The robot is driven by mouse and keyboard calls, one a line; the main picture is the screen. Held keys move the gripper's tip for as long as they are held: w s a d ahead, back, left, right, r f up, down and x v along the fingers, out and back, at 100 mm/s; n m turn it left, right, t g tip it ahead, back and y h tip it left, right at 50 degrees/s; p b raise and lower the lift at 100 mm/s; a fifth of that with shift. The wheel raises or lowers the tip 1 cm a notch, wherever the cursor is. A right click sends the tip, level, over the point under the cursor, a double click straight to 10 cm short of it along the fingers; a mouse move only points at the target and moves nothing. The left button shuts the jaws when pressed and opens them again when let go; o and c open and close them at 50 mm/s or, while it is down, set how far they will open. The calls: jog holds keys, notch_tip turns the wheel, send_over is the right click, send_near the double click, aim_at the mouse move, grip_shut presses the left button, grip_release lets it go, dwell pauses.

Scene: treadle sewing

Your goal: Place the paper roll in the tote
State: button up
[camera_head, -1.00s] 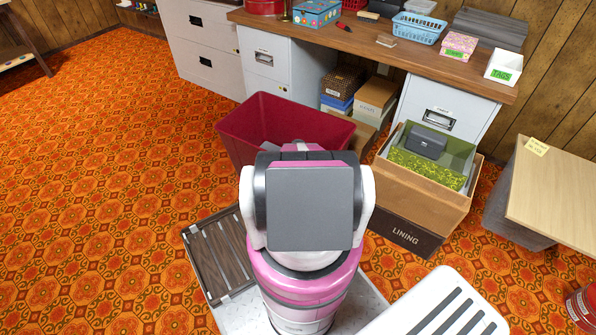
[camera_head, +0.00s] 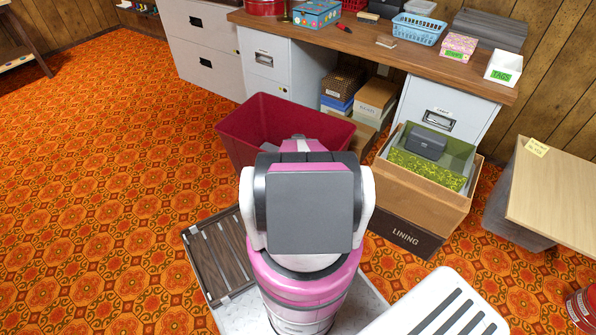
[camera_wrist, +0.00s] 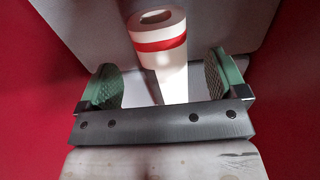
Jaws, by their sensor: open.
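The paper roll (camera_wrist: 158,48) is white with a red band and a hollow core. It shows in the wrist view, standing between a grey surface and my gripper. My gripper (camera_wrist: 163,78) is open, with one green-padded finger on each side of the roll's lower part; I cannot tell whether either pad touches it. Red walls flank this view, matching the dark red bin (camera_head: 236,132) in the head view. In the head view my arm hides the gripper and the roll. Which container is the tote is not clear.
A cardboard box marked LINING (camera_head: 405,212) stands right of the bin. A desk (camera_head: 395,52) with small boxes and baskets runs behind. A slatted brown crate (camera_head: 218,262) sits at my lower left. Patterned floor is open to the left.

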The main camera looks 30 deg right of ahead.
notch_tip(320, 180, up, 8)
jog(key=shift+f, duration=0.2)
dwell(1.3)
